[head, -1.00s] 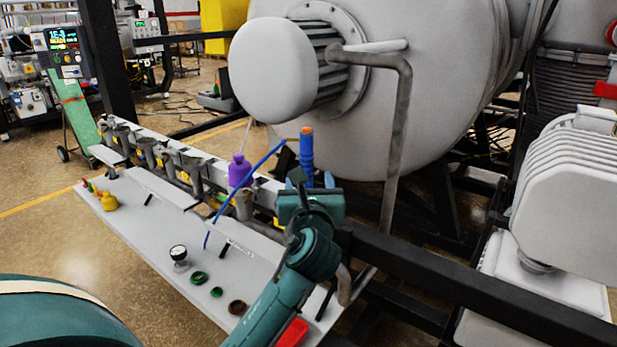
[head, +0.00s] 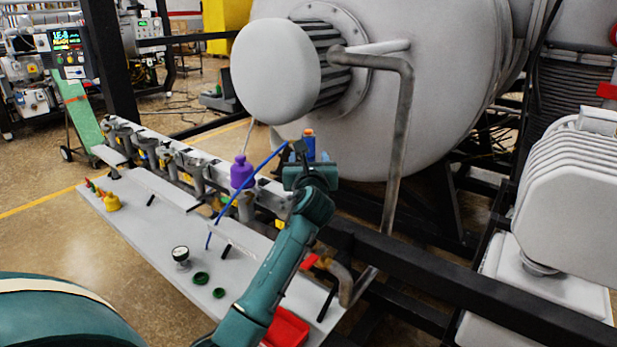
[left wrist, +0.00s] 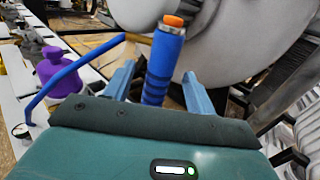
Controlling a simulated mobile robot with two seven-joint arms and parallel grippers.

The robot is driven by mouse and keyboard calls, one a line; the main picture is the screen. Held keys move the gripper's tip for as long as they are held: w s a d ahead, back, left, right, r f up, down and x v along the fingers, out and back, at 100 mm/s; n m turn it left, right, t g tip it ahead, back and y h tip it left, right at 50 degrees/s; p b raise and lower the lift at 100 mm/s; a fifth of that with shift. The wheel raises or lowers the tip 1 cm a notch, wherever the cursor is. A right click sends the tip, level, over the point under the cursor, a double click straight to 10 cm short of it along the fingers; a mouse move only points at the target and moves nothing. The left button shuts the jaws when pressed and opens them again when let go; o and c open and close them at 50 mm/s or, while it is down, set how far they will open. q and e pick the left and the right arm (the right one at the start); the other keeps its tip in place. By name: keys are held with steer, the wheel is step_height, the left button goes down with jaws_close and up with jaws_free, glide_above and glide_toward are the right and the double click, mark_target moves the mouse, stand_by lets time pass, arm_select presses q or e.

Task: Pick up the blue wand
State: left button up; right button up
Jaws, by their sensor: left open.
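The blue wand (head: 309,142) stands upright with an orange top in the head view. Its lower part is hidden behind my left gripper. In the left wrist view the wand's ribbed blue body (left wrist: 163,65) stands between the two fingers, with a gap visible on each side. My left gripper (head: 307,157) is open around it and also shows in the left wrist view (left wrist: 160,90). A thin blue tube (head: 245,183) slopes down left from beside the wand's top; a tan piece joins them in the wrist view. My right gripper is not in view.
A purple bottle-shaped part (head: 241,172) stands close to the left of the wand. A big rounded grey furnace vessel (head: 420,100) is behind it. A grey shelf (head: 150,225) carries a gauge (head: 180,254) and green rings. A black frame bar (head: 450,280) runs to the right.

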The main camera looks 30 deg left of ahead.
arm_select(q)
steer(key=shift+w+a, duration=0.15)
steer(key=shift+w, duration=0.05)
steer(key=shift+c, duration=0.5)
jaws_close()
